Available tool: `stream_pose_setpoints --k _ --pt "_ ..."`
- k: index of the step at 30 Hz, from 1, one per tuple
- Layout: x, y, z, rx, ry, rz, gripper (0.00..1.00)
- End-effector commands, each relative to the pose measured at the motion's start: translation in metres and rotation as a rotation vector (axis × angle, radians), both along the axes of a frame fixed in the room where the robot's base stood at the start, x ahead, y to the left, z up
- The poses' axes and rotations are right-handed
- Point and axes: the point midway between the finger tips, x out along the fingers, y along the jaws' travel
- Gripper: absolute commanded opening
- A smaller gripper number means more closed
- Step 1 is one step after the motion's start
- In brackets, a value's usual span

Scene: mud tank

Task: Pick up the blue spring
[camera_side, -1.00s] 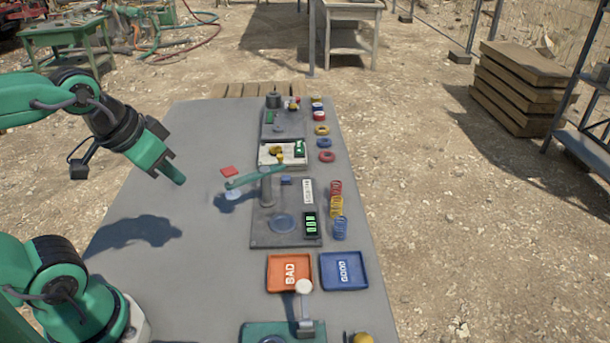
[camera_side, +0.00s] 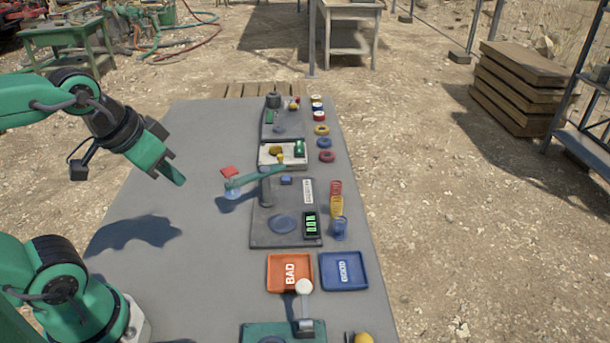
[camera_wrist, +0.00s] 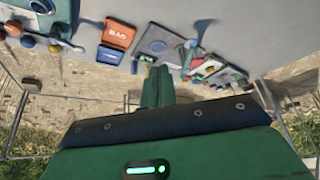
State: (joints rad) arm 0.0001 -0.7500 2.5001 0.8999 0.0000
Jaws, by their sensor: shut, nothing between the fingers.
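The blue spring (camera_side: 339,229) stands on the right side of the grey table, at the near end of a short row with a yellow spring (camera_side: 337,206) and a red spring (camera_side: 336,188). My gripper (camera_side: 178,180) is over the left part of the table, above the surface and well to the left of the springs. Its green fingers are together and hold nothing.
A test stand with a green lever (camera_side: 255,176) and a display (camera_side: 311,224) lies between my gripper and the springs. An orange BAD tray (camera_side: 275,283) and a blue tray (camera_side: 357,282) sit nearer. Coloured rings (camera_side: 321,130) lie farther back. The table's left part is clear.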

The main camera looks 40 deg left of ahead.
Motion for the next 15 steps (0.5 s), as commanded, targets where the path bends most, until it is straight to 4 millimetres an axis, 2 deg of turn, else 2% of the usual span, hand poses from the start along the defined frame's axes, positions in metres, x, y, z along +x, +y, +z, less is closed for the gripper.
stream_pose_setpoints --k 4,12,15 --pt "0.0 0.0 0.0 0.0 0.0 0.0 0.02" --pt "0.0 0.0 0.0 0.0 0.0 0.0 0.54" --pt "0.0 0.0 0.0 0.0 0.0 0.0 0.54"
